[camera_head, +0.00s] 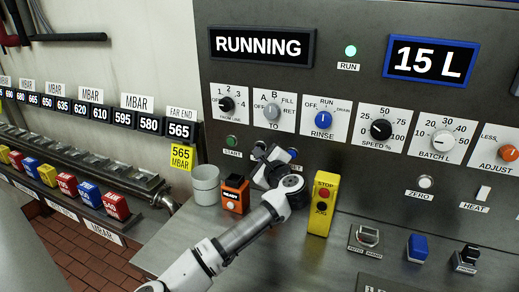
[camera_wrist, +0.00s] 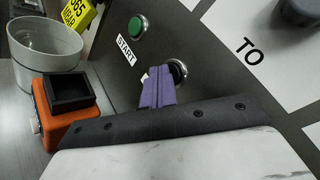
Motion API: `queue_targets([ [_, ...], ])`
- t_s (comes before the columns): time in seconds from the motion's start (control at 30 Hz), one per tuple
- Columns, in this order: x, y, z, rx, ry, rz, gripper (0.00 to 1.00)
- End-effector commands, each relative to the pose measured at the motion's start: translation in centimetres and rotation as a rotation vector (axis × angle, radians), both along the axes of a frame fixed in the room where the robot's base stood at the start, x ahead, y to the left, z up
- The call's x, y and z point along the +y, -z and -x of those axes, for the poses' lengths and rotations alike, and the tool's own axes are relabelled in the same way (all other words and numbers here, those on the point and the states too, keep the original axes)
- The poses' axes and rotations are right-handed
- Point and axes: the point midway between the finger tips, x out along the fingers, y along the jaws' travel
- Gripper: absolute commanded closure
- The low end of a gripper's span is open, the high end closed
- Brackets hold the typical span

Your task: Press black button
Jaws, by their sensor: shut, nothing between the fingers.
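The black button (camera_wrist: 178,70) with a pale metal rim sits on the grey panel in the wrist view, right of the green START button (camera_wrist: 137,27). The purple fingers of my gripper (camera_wrist: 161,72) are shut together and empty. Their tips overlap the lower left of the black button, and I cannot tell whether they touch it. In the head view my gripper (camera_head: 268,157) is at the lower panel, just right of the green button (camera_head: 232,141), and my wrist and fingers hide most of the area around the black button.
An orange box (camera_head: 235,194) and a grey cup (camera_head: 205,184) stand left of my gripper. A blue button (camera_head: 293,153) is close on its right, partly hidden. A yellow STOP/JOG box (camera_head: 322,204) stands further right. Selector knobs (camera_head: 272,111) are above.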

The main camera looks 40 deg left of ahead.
Motion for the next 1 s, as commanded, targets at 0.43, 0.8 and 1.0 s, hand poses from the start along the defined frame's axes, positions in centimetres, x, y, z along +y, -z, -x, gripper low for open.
queue_targets([
  [0.43, 0.1, 0.0, -0.5, -0.001, 0.0, 0.001, 1.0],
  [0.8, 0.0, 0.1, -0.1, -0.001, 0.001, 0.001, 1.0],
  [1.0, -0.2, 0.1, 0.9, -0.001, 0.0, 0.001, 1.0],
])
